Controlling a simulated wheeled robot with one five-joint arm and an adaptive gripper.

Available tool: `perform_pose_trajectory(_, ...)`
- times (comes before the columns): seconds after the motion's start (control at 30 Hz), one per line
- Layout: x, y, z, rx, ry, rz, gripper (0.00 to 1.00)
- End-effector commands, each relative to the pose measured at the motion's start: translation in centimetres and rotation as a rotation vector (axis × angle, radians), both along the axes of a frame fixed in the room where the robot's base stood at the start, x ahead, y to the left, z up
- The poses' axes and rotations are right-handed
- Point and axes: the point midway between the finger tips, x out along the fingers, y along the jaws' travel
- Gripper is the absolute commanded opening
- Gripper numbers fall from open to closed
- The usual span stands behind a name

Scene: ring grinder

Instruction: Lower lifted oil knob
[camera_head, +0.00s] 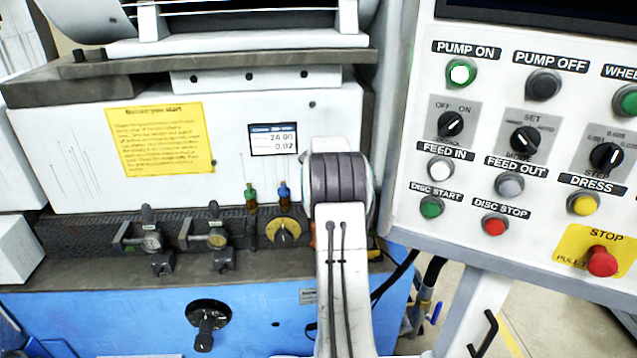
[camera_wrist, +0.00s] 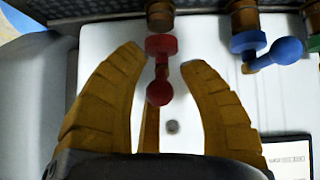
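In the wrist view, a red oil knob (camera_wrist: 160,76), with a collar and a round end on a brass fitting (camera_wrist: 160,14), lies between the two fingers of my gripper (camera_wrist: 160,64). The fingers are open, with a gap on each side of the knob. A blue oil knob (camera_wrist: 268,48) stands to the right, its round end pointing right. A green knob (camera_wrist: 315,43) is cut off at the right edge. In the head view, the green knob (camera_head: 250,192) and blue knob (camera_head: 284,190) stand upright on brass fittings. My arm hides the red knob and my gripper there.
A yellow dial (camera_head: 285,232) sits below the blue knob. Two gauge valves (camera_head: 150,240) (camera_head: 217,238) are to its left. A small display (camera_head: 273,139) is on the white panel above. The control panel (camera_head: 530,150) with its buttons stands close to the right of my arm.

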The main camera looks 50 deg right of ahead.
Motion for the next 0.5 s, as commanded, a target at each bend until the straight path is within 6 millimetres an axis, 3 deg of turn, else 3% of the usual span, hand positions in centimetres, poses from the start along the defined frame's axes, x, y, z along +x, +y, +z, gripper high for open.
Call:
perform_pose_trajectory(0.4,-0.01,0.01,0.03,0.000,0.000,0.000,0.00)
perform_pose_trajectory(0.5,0.00,0.01,0.02,0.000,0.000,0.000,0.00)
